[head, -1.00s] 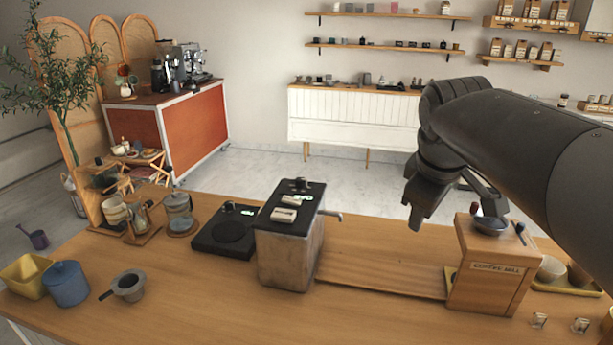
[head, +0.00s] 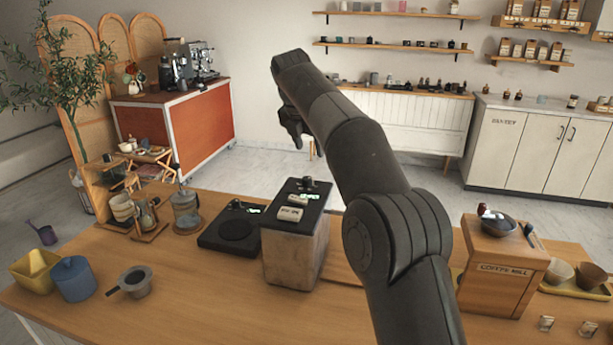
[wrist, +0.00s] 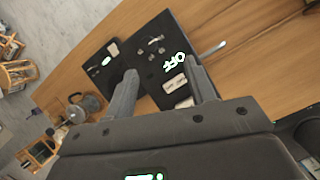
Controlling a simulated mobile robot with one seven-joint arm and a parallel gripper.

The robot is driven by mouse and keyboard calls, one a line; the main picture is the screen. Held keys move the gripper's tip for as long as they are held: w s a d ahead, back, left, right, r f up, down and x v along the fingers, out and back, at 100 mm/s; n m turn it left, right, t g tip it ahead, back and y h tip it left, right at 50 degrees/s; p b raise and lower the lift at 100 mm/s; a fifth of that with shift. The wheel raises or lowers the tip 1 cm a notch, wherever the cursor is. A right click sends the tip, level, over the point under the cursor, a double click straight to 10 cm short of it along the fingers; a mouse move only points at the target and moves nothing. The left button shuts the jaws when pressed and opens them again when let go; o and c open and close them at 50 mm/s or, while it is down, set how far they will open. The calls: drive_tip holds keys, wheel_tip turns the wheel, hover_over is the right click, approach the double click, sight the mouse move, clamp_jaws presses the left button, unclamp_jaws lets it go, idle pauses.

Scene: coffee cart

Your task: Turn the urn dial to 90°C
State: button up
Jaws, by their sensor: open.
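In the wrist view the urn's top (wrist: 148,78) lies beyond my fingers and the display (wrist: 174,62) reads OFF. Small knob-like parts (wrist: 155,40) show near it; the dial's setting is too small to read. My gripper (wrist: 160,70) is open and empty, above the urn and apart from it. In the head view my gripper (head: 293,135) appears behind the urn top.
A black scale (head: 230,228) with a green readout sits left of the urn. The coffee mill (head: 503,265) stands to the right. A glass press (head: 186,212) is further left. The urn's tap (wrist: 212,50) sticks out from its side. The front counter is largely clear.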

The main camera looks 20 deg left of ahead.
sight(307, 178)
drive_tip(key=w+f, duration=0.1)
drive_tip(key=f, duration=0.3)
drive_tip(key=w+a+f+n, duration=0.1)
drive_tip(key=w+f, duration=0.1)
drive_tip(key=f, duration=0.1)
drive_tip(key=w+a+f+n, duration=0.1)
drive_tip(key=w+f, duration=0.1)
drive_tip(key=f, duration=0.2)
drive_tip(key=shift+f, duration=0.35)
drive_tip(key=c, duration=1)
drive_tip(key=shift+o, duration=0.2)
drive_tip(key=shift+m+g+h, duration=0.4)
drive_tip(key=shift+m+h, duration=0.5)
drive_tip(key=shift+m, duration=1.5)
drive_tip(key=o, duration=1)
drive_tip(key=shift+c, duration=0.2)
drive_tip(key=shift+a+r, duration=0.1)
